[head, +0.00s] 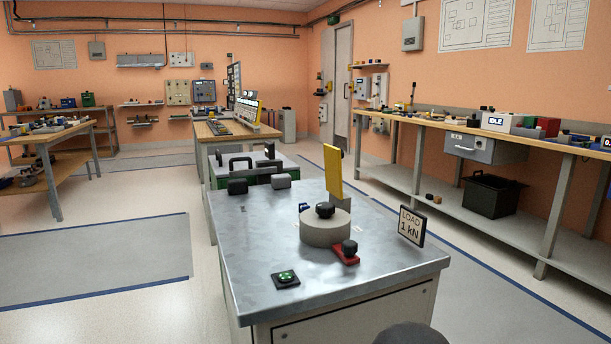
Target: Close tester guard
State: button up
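The tester stands on the metal-topped bench (255,235) in front of me. It has a round grey base (325,229) with a black knob (325,209) on top. A yellow panel (333,172), which looks like the guard, stands upright at the back of the base. A red piece with a black knob (348,248) sits at the base's front right. A small blue part shows at the base's left. My gripper is not in view; a dark rounded shape at the bottom edge may be part of me.
A green button (286,277) on a black plate lies near the bench's front. A "LOAD 1 kN" sign (412,226) stands at its right edge. Grey and black blocks and a green-edged crate are at its far end. A long workbench (470,126) runs along the right wall. Floor is clear at left.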

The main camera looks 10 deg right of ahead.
aim_at(334, 155)
jog(key=u, duration=3.05)
jog(key=k, duration=2.4)
jog(key=z, duration=1.85)
jog(key=i, duration=0.55)
jog(key=u, duration=0.05)
